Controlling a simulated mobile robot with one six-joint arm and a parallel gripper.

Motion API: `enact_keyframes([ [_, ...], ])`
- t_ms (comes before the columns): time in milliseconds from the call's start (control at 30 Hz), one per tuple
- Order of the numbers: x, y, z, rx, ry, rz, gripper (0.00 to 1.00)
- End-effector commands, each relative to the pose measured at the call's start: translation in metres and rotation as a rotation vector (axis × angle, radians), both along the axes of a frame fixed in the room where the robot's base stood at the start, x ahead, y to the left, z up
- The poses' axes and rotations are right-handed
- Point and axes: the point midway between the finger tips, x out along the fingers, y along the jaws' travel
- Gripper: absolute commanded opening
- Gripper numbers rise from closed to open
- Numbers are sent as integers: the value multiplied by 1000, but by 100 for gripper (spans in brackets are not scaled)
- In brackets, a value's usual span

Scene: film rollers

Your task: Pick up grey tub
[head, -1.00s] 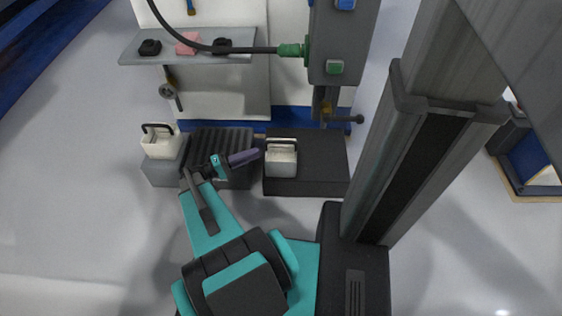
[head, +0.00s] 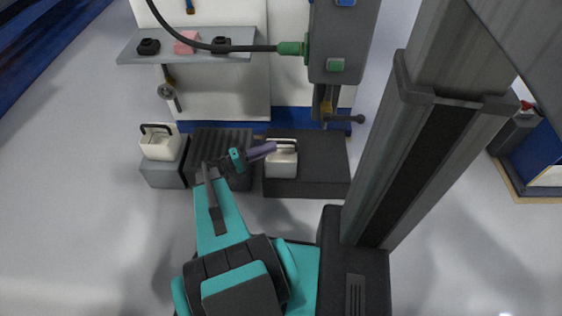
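A light grey tub (head: 282,164) with a dark handle stands upright on a low black platform (head: 322,170). A second, cream-white tub (head: 160,146) with a black handle stands on a grey block at the left. My gripper (head: 269,149) has purple fingers and points right, with its tips at the upper left edge of the grey tub in the picture. I cannot tell whether the tips touch the tub or its handle. The fingers look like one narrow shape, so their opening cannot be made out.
A ribbed dark block (head: 205,142) lies between the two tubs, behind my arm. A grey shelf (head: 185,53) with small black and pink items is above. A grey machine column (head: 343,45) with a cable and lever stands behind the platform. Floor at the left is clear.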

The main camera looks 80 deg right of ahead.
Motion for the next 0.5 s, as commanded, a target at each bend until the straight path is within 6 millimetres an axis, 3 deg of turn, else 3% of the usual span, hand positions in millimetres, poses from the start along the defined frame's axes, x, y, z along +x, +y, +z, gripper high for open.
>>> enact_keyframes([
  [133,-9,-5,1,0,0,-1,22],
  [500,-9,-6,1,0,0,1,22],
])
